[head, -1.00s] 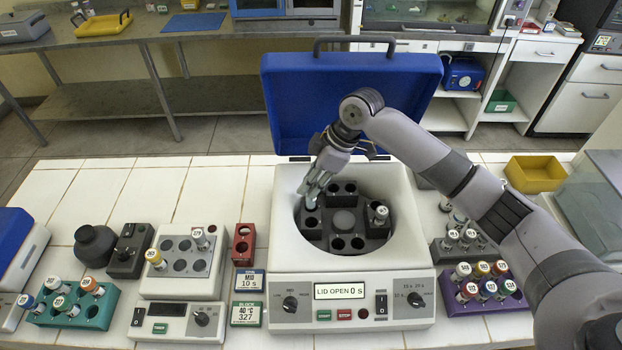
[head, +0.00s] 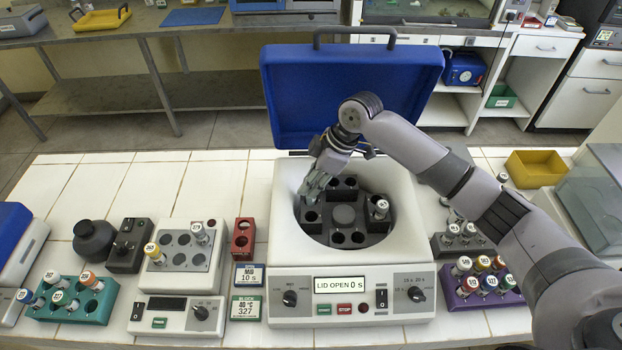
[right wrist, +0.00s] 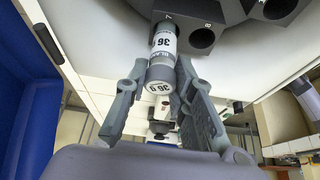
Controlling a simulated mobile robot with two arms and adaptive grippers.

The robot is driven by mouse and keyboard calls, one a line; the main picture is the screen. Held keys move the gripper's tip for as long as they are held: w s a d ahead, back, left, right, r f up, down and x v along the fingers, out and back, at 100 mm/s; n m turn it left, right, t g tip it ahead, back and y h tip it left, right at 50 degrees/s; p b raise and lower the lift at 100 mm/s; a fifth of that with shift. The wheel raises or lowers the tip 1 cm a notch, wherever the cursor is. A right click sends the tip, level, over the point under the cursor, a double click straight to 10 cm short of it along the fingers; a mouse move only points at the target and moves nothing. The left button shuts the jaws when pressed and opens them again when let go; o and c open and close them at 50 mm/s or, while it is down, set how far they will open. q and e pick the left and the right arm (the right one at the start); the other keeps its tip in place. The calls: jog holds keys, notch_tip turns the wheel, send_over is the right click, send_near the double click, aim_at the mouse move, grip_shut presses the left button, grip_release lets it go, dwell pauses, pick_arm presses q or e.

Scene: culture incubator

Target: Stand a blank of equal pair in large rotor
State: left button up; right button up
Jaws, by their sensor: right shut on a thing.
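The open centrifuge holds a dark rotor (head: 343,217) with several wells around its hub. One white-capped tube (head: 380,208) stands in the rotor's right side. My right gripper (head: 314,188) is over the rotor's rear left. In the right wrist view my right gripper (right wrist: 165,105) is shut on a tube with a grey cap and a white label reading 36 (right wrist: 162,42). Its far end is at the rotor block marked 7; I cannot tell how deep it sits. Well 8 (right wrist: 203,39) beside it is empty. My left gripper is not in view.
The blue lid (head: 350,95) stands open behind the bowl. Tubes stand in a teal rack (head: 100,305), a purple rack (head: 465,303), a dark rack (head: 440,250) and a grey block (head: 178,282). A yellow bin (head: 540,168) sits at right.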

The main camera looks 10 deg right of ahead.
jog(key=shift+f+b, duration=0.45)
jog(key=shift+f, duration=1.1)
jog(key=o, duration=1.1)
jog(key=o, duration=0.3)
notch_tip(320, 180, up, 8)
jog(key=p, duration=0.7)
jog(key=shift+f, duration=0.15)
